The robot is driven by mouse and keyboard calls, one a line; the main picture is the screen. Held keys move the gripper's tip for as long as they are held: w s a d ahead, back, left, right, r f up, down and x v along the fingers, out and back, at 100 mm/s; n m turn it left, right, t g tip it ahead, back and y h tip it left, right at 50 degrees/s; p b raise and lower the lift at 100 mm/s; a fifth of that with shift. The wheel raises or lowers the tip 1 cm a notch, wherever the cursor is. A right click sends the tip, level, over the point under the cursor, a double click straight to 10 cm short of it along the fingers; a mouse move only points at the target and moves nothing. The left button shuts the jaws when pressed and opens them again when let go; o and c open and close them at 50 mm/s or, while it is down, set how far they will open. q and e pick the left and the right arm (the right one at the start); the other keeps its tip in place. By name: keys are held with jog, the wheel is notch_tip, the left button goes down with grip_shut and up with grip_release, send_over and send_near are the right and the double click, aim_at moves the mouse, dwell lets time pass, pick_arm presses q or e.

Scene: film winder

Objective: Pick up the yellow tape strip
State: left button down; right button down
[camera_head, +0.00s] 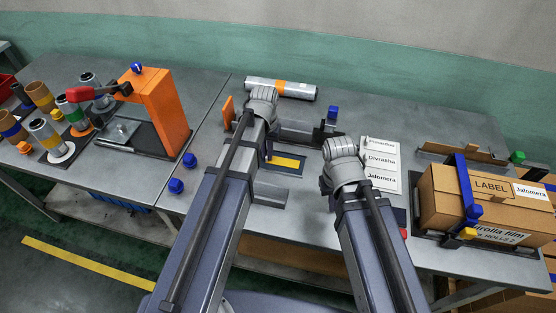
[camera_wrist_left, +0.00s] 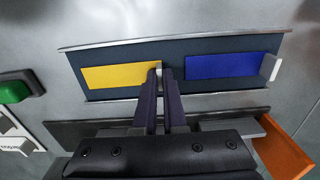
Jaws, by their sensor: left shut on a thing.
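The yellow tape strip (camera_wrist_left: 120,76) lies flat in a dark, metal-edged tray (camera_wrist_left: 215,46) in the left wrist view, with a small pale tab at its inner end. My left gripper (camera_wrist_left: 160,76) is shut on that tab of the strip. In the head view the yellow strip (camera_head: 287,162) shows beside my left arm, which hides the left fingertips. A blue strip (camera_wrist_left: 220,66) lies in the same tray, apart from the gripper. My right arm reaches over the table, but its wrist hides the fingers, so their opening cannot be told.
A white label sheet (camera_head: 382,160) lies right of my right wrist. A cardboard box (camera_head: 440,200) stands farther right. A silver roll (camera_head: 293,89) lies behind my left wrist. An orange press (camera_head: 163,108) and several rolls stand at left. An orange plate (camera_wrist_left: 283,148) is near the left gripper.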

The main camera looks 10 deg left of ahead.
pick_arm(q)
jog(key=shift+r, duration=0.1)
dwell(0.6)
